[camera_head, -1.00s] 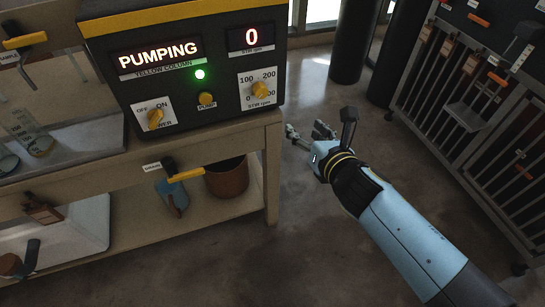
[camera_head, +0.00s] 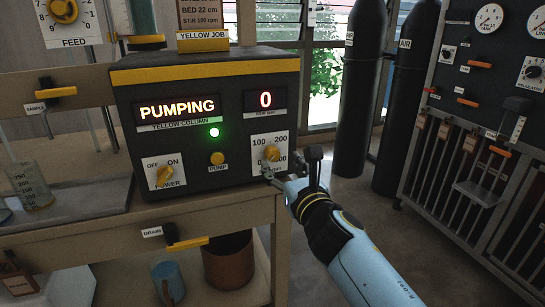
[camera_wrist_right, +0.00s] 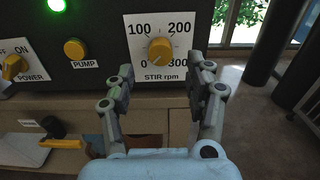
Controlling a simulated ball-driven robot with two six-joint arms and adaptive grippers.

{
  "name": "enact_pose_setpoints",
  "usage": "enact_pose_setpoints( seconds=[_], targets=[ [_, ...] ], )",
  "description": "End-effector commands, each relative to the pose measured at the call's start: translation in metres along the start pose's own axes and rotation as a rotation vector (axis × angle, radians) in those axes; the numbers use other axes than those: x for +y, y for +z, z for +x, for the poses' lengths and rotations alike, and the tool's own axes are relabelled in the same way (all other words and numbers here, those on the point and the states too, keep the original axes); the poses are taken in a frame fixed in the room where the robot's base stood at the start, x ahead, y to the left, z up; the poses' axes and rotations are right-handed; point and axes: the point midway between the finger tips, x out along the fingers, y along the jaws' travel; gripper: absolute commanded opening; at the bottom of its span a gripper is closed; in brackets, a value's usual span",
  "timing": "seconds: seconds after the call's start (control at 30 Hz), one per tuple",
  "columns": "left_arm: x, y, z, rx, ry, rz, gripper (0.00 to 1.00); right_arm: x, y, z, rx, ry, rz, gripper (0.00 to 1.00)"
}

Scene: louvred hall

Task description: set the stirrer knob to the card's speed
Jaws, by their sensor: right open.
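The stirrer knob (camera_head: 272,153) is yellow, on a white dial plate marked 0, 100, 200 and 300 at the right of the black control box. It shows closer in the right wrist view (camera_wrist_right: 160,50); its pointer is too small to read surely. The stir display (camera_head: 265,100) reads 0. The card (camera_head: 203,14) above the box reads STIR 100 rpm, over a YELLOW JOB label. My right gripper (camera_head: 277,173) is just in front of and below the knob. In the wrist view its open fingers (camera_wrist_right: 165,72) stand either side below the knob, empty. My left gripper is out of view.
The power knob (camera_head: 164,176) and pump button (camera_head: 217,158) sit left on the same box. A lit display reads PUMPING (camera_head: 178,108). The drain handle (camera_head: 187,243) juts from the bench below. Dark cylinders (camera_head: 405,105) and a rack stand right, with open floor between.

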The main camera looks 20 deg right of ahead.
Motion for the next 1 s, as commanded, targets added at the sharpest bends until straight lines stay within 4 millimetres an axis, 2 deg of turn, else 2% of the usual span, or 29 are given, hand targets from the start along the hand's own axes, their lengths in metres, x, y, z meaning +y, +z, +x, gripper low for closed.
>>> enact_pose_setpoints(
  seconds=[0.3,0.8,0.83,1.0],
  targets=[
    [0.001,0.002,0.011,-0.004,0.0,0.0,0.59,0.0,-0.002,0.045,0.001,0.0,0.001,0.54],
    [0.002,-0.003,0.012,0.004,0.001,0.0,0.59,0.0,-0.001,0.053,0.001,0.0,0.0,0.54],
    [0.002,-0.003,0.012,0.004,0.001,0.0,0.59,0.0,-0.001,0.053,0.001,0.0,0.0,0.53],
    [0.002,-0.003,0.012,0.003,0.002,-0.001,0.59,0.0,-0.001,0.053,0.001,0.0,0.0,0.3]
  ],
)
